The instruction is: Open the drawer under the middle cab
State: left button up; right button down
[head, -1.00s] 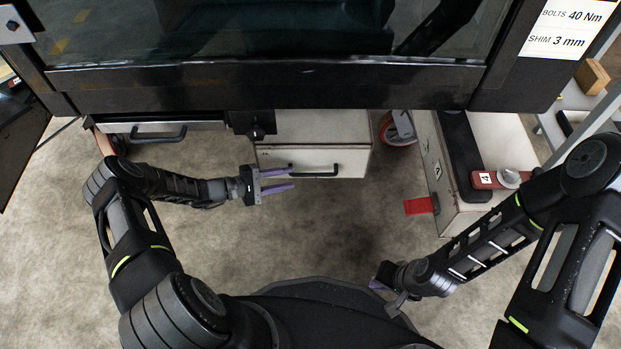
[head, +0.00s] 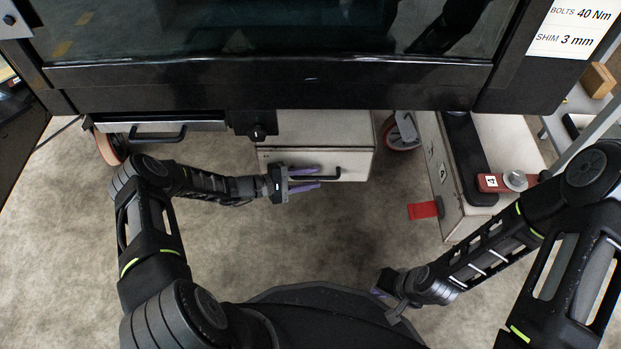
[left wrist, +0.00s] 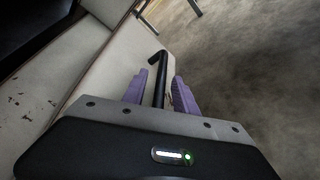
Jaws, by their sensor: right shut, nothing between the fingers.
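A light grey drawer unit (head: 345,140) sits low under the dark glazed cab (head: 290,82). Its front carries a black bar handle (head: 330,177), also in the left wrist view (left wrist: 154,58). My left gripper (head: 305,179) is open at this front, its purple fingers on either side of the handle. In the left wrist view, the bar runs between the fingers (left wrist: 160,90) with a gap visible on the right; contact is unclear. My right gripper (head: 384,291) is shut and empty, low near my base.
Another black handle (head: 157,136) is at left under the cab. A black knob (head: 257,132) hangs between the handles. A caster wheel (head: 402,132), a red tag (head: 424,210) and a pale box (head: 455,205) with a red-handled tool (head: 500,183) stand at right. The floor below the drawer is clear.

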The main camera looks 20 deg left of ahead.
pick_arm(q)
grip_shut()
dwell(0.3)
dwell(1.1)
